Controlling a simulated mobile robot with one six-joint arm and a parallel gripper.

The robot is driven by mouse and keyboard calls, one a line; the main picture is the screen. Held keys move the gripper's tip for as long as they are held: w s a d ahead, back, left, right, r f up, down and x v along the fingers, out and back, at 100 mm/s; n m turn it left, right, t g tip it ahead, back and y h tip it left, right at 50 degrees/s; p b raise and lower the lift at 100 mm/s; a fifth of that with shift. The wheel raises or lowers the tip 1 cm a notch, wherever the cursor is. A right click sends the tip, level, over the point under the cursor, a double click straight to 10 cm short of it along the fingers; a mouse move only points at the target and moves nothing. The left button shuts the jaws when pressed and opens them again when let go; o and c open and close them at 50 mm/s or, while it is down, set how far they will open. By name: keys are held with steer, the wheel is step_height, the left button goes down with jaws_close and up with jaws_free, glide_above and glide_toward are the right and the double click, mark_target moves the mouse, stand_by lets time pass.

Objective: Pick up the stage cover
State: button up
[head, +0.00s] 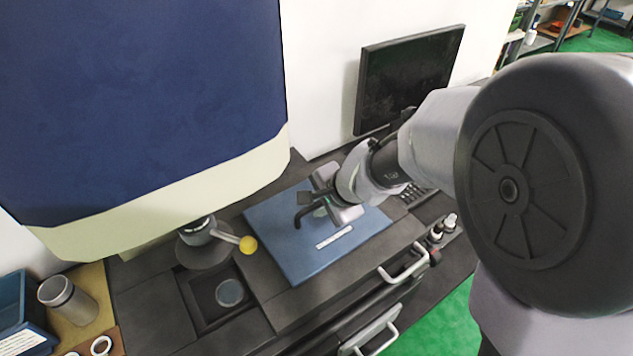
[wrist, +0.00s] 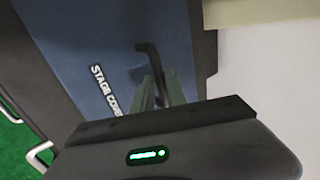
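The stage cover (head: 290,240) is a flat blue panel with a white label and a black bent handle (head: 301,217). It appears to lie flat on the dark worktop. In the wrist view the blue panel (wrist: 95,35) shows its "STAGE COVER" label, and the handle (wrist: 148,55) runs down toward the fingers. My gripper (head: 318,203) is low over the middle of the cover, at the handle. In the wrist view my gripper's fingers (wrist: 161,92) are close together, with the handle's lower part between or just behind them. Whether they press on it is not clear.
A lever with a yellow knob (head: 248,244) stands left of the cover, near a recess with a round disc (head: 230,293). A large blue and cream machine head (head: 150,110) overhangs the left. A monitor (head: 410,75) stands behind. A metal cup (head: 66,296) is at lower left.

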steer(key=shift+x, duration=0.95)
steer(key=shift+s+r, duration=0.1)
steer(key=shift+r, duration=0.05)
jaws_close()
stand_by(0.4)
